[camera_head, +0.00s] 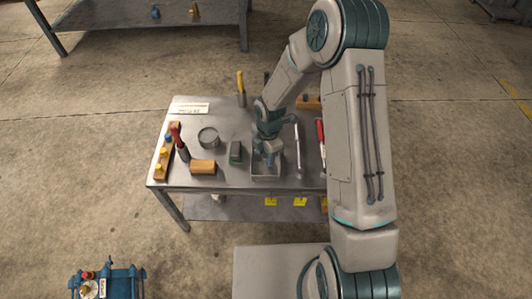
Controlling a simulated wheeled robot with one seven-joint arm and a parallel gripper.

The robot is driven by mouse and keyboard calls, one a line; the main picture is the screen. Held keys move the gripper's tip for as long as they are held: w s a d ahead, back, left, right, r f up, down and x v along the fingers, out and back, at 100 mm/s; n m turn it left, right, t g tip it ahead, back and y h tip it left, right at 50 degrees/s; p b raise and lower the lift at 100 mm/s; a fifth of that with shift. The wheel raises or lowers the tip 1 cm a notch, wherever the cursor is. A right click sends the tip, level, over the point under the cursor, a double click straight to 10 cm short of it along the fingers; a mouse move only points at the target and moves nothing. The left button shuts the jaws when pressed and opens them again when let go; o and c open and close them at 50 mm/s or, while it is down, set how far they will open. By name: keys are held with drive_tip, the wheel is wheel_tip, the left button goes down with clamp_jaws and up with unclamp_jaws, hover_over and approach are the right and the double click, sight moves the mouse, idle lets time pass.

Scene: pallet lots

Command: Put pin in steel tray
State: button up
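The steel tray (267,179) is a small grey open box near the front middle of the metal worktable. My gripper (268,161) points down over the tray, with its fingertips at or just inside the opening. The gap between the fingers is too small to make out, so I cannot tell whether it is open or shut. I cannot pick out the pin; it may be hidden by the gripper or the tray walls.
The worktable (225,182) also holds a round metal tin (208,136), a wooden block (203,167), a dark block (235,152) and a red-handled tool (176,135). A rack (161,165) stands at the left edge. A silver tool (298,150) lies right of the tray.

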drive_tip(key=s+d+r+m+p, duration=0.1)
drive_tip(key=d+r+m, duration=0.1)
drive_tip(key=r, duration=0.7)
drive_tip(key=s+d+r+m+p, duration=0.1)
drive_tip(key=d+r+m+p, duration=0.15)
drive_tip(key=r, duration=0.65)
drive_tip(key=s+d+r+m+t, duration=0.1)
drive_tip(key=s+d+r+m, duration=0.3)
drive_tip(key=s+r+m, duration=0.2)
drive_tip(key=s+d+r+m+t, duration=0.1)
drive_tip(key=s+d+r+m, duration=0.4)
drive_tip(key=s+m, duration=0.6)
drive_tip(key=r+m+b, duration=0.1)
drive_tip(key=m, duration=0.2)
drive_tip(key=shift+s+d+h, duration=0.15)
drive_tip(key=shift+d+h, duration=0.15)
drive_tip(key=shift+a+r, duration=0.1)
drive_tip(key=shift+c, duration=0.5)
